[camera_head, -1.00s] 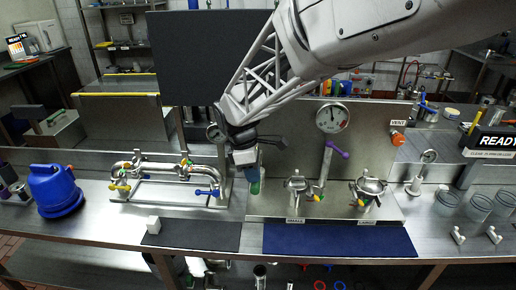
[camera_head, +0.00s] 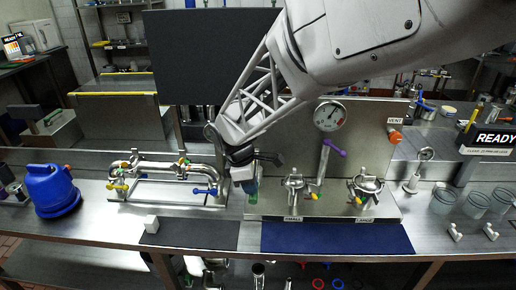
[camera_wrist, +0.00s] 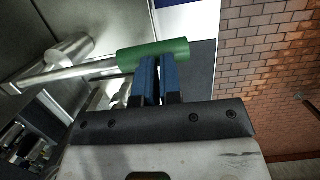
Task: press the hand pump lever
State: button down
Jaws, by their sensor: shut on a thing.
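The hand pump lever shows in the wrist view as a metal rod (camera_wrist: 65,74) ending in a green grip (camera_wrist: 172,50). My gripper (camera_wrist: 158,62) has its blue fingers close together, shut on the green grip. In the head view my gripper (camera_head: 249,187) points down just left of the steel panel, and a little of the green grip (camera_head: 252,198) shows at its tips. The lever's pivot and the pump body are hidden or cannot be made out.
Pipework with blue and yellow handles (camera_head: 206,191) is close on the left. A white cube (camera_head: 151,223) and a dark blue mat (camera_head: 335,238) lie in front.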

jog(key=s+v, duration=0.1)
jog(key=v, duration=1.3)
dwell(0.6)
jog(key=s+d+r+m+t+y, duration=0.1)
jog(key=s+d+m, duration=0.35)
jog(key=d, duration=0.35)
jog(key=s+d+r+m+y, duration=0.1)
jog(key=s+d+m, duration=0.35)
jog(key=d, duration=0.45)
jog(key=s+d+f+m, duration=0.2)
jog(key=s+d+m, duration=0.2)
jog(key=s, duration=0.3)
jog(key=s+d+f+m+t, duration=0.1)
jog(key=s+d+m, duration=0.4)
jog(key=s+d, duration=0.1)
jog(key=shift+s+f+t, duration=0.3)
jog(key=shift+s+f, duration=0.05)
jog(key=shift+s, duration=0.25)
dwell(2.4)
